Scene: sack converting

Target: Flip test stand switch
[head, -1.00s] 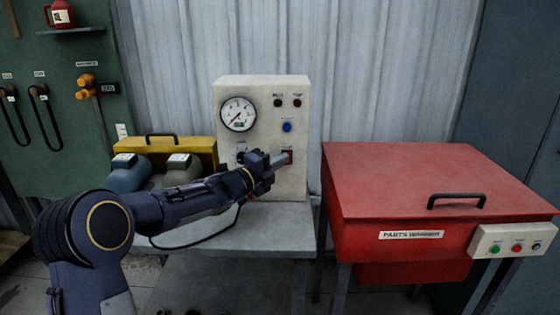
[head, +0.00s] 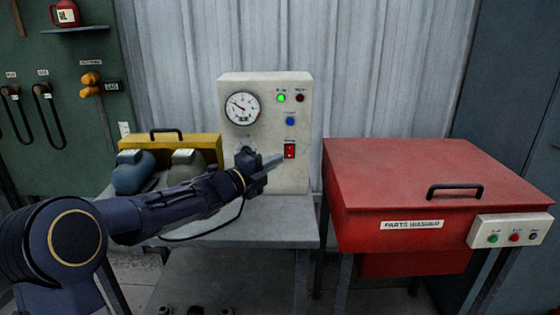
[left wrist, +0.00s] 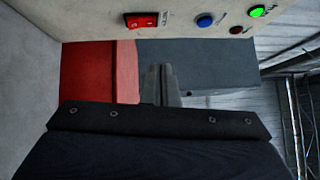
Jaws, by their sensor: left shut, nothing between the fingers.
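The test stand (head: 265,100) is a cream upright panel on a grey bench. Its red rocker switch (head: 290,151) is low on the right of its face, and it also shows in the left wrist view (left wrist: 148,20). The green lamp (head: 281,98) is lit and the red lamp (head: 299,98) is dark. A blue button (head: 290,121) sits above the switch. The gauge (head: 242,108) needle points up and left. My left gripper (head: 280,159) is shut and empty, just left of and below the switch, apart from it in the left wrist view (left wrist: 160,70). My right gripper is not in view.
A red parts washer (head: 400,175) with a black handle and button box stands to the right. A yellow case (head: 190,142) and two rounded containers sit on the grey bench (head: 270,212) at left. A cable hangs below my left arm.

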